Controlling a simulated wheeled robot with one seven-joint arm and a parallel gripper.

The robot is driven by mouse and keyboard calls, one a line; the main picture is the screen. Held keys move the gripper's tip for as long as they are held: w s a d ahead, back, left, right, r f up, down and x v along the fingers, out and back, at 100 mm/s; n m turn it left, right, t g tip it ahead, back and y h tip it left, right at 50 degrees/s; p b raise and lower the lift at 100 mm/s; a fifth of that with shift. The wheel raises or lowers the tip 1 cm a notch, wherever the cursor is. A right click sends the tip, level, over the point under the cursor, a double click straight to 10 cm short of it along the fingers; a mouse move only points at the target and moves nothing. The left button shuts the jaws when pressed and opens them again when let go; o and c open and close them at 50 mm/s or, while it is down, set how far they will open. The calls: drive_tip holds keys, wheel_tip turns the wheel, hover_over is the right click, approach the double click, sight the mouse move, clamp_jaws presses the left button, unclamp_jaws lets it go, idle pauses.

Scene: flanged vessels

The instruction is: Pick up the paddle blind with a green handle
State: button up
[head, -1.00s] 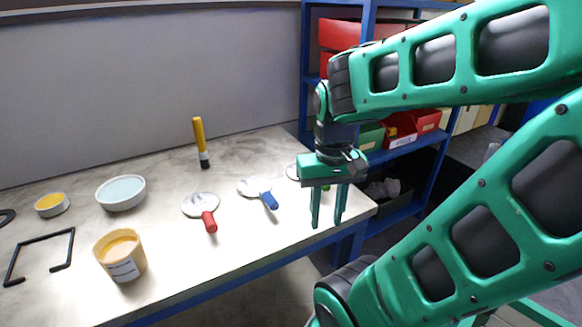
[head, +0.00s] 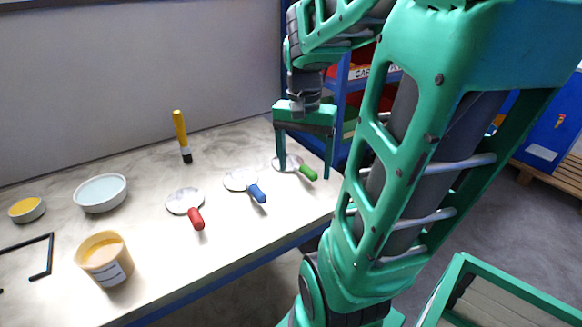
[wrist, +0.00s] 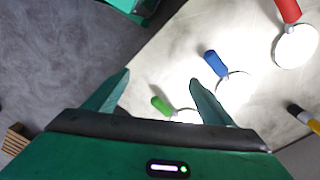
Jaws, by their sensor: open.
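The paddle blind with a green handle (head: 307,172) lies near the right end of the table, its pale disc partly behind a finger of my gripper. My gripper (head: 305,172) is open and empty, pointing down over it; the height above it is hard to tell. In the wrist view the green handle (wrist: 161,106) shows between the two fingers (wrist: 158,88), and most of its disc is hidden by the gripper body. A paddle blind with a blue handle (head: 257,193) lies to its left, and one with a red handle (head: 196,218) lies further left.
On the table (head: 235,240) stand a yellow-handled tool (head: 181,135), a white bowl (head: 101,194), a small yellow tin (head: 27,210) and a labelled tub (head: 105,260). A black bent frame (head: 42,258) lies at the left. A blue shelf with bins stands behind my gripper.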

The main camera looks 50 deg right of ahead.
sight(308, 169)
drive_tip(key=w+d+m, duration=0.2)
drive_tip(key=d, duration=0.1)
drive_tip(key=w+d+m, duration=0.2)
drive_tip(key=d+m, duration=0.1)
drive_tip(key=w+d+m, duration=0.2)
drive_tip(key=d, duration=0.2)
drive_tip(key=shift+w+f, duration=0.2)
wheel_tip(308, 169, down, 10)
drive_tip(key=shift+c, duration=0.4)
drive_tip(key=c, duration=1.6)
drive_tip(key=shift+r, duration=0.1)
